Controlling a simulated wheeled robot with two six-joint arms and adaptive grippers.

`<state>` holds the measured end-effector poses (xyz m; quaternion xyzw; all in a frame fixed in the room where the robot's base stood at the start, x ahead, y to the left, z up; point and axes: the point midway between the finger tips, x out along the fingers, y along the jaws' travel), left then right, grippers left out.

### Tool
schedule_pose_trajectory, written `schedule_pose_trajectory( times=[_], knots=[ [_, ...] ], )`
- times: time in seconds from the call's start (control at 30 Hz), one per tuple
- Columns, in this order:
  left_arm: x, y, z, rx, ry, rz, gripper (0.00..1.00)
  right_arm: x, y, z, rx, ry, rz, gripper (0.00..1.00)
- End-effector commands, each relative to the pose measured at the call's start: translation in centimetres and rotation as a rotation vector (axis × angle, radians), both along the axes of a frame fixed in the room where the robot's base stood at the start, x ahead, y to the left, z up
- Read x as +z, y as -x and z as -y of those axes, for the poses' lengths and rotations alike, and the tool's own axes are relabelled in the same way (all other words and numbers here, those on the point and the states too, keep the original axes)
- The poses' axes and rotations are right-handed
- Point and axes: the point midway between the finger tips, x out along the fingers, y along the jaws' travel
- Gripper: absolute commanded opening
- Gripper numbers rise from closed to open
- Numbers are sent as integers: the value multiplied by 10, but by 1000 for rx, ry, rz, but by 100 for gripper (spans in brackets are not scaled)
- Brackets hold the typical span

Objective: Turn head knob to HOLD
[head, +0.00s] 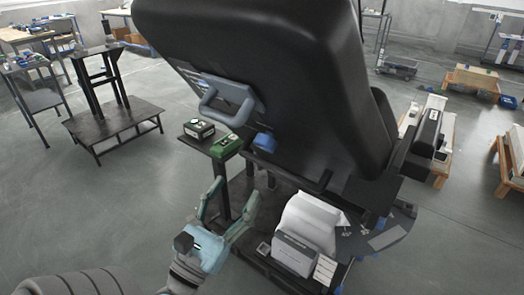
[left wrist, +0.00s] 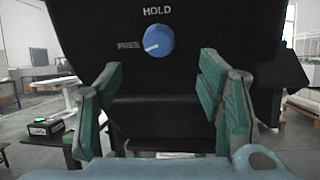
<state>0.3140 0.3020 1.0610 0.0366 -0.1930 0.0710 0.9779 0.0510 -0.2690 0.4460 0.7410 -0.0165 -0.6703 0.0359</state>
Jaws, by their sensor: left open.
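The blue round head knob (left wrist: 159,41) sits on a black panel (left wrist: 90,30) in the left wrist view. HOLD is printed above it and FREE to its left. Its white mark points left and slightly down, toward FREE. In the head view the blue knob (head: 265,142) shows on the underside of the large black padded part (head: 270,70). My left gripper (head: 233,199) is open and empty, below and to the left of the knob. In the left wrist view its fingers (left wrist: 155,78) stand apart below the knob and do not touch it. My right gripper is not in view.
A grey-blue handle (head: 228,102) is left of the knob. A green box (head: 226,147) and a dark box (head: 199,130) stand on a small dark table below. A white bag (head: 309,222) and carton (head: 294,255) are to the right. Open floor lies left.

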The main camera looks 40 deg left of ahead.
Motion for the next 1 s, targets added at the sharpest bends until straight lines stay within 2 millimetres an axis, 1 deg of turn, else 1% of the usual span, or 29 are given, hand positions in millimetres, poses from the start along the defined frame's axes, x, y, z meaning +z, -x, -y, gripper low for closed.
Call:
schedule_pose_trajectory(
  times=[0.03, 0.2, 0.3, 0.4, 0.53, 0.77, 0.8, 0.87, 1.0],
  knots=[
    [14, -12, -2, 3, -1, 6, 61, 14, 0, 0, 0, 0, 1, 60],
    [36, -59, -8, 4, -4, 7, 61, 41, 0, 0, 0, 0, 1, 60],
    [44, -82, -12, 4, -4, 4, 61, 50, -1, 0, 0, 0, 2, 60],
    [47, -97, -14, 4, -6, 1, 61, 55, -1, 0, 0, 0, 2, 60],
    [48, -107, -15, 3, -7, 0, 61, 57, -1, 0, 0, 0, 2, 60],
    [47, -108, -15, 2, -8, -1, 61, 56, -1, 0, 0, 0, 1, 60],
    [47, -108, -15, 2, -8, -1, 58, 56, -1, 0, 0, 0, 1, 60],
    [47, -108, -15, 2, -8, -1, 48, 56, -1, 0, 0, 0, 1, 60],
    [47, -108, -15, 3, -7, -1, 26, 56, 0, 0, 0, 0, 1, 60]
  ],
)
